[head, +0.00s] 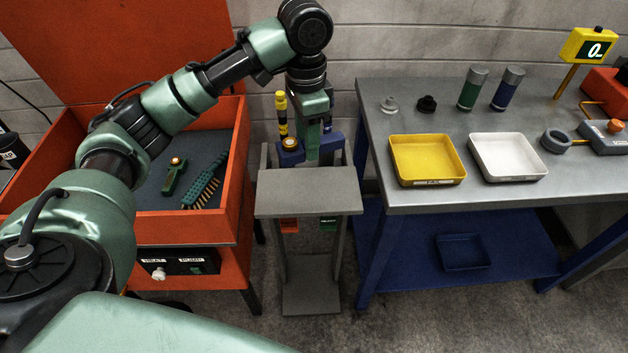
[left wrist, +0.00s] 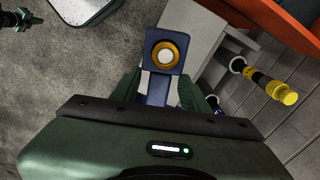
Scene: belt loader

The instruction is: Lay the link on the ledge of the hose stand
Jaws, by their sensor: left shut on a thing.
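My left gripper (head: 312,150) points down at the back of the grey hose stand (head: 283,203) and is shut on the blue link (head: 291,157). The link has a brass ring with a pale centre at one end. In the left wrist view the link (left wrist: 157,88) sits between the green fingers (left wrist: 165,98), its ringed end sticking out beyond them. The stand's flat grey ledge (head: 310,197) is in front of the link in the head view. Whether the link touches the stand, I cannot tell.
A yellow-and-black upright piece (head: 282,112) stands close beside the link. The open orange case (head: 244,180) is at left. The grey table (head: 420,198) at right holds a yellow tray (head: 428,160), a white tray (head: 508,157) and several small parts. Bare floor shows around the stand's foot.

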